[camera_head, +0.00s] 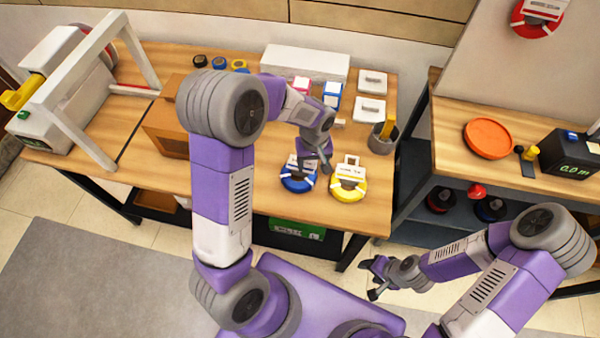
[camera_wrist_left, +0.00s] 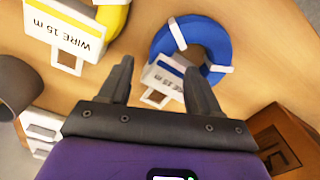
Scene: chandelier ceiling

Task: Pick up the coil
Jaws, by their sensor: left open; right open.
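A blue wire coil (camera_head: 298,185) with a white tag lies on the wooden table near its front edge. A yellow wire coil (camera_head: 349,190) lies just to its right. My left gripper (camera_head: 319,165) is open and empty, above the blue coil's right side. In the left wrist view, the open fingers (camera_wrist_left: 157,68) point at the blue coil (camera_wrist_left: 164,40), with its tag partly between them. The yellow coil (camera_wrist_left: 112,17) carries a tag reading "WIRE 15 m". My right gripper (camera_head: 374,279) is open and empty, low in front of the right bench.
A grey cup (camera_head: 382,141) stands right of the coils. A brown wooden box (camera_head: 165,130) and a white machine frame (camera_head: 70,125) are on the left. The right bench holds an orange disc (camera_head: 489,138) and a black meter (camera_head: 566,155). A red coil (camera_head: 535,22) hangs above.

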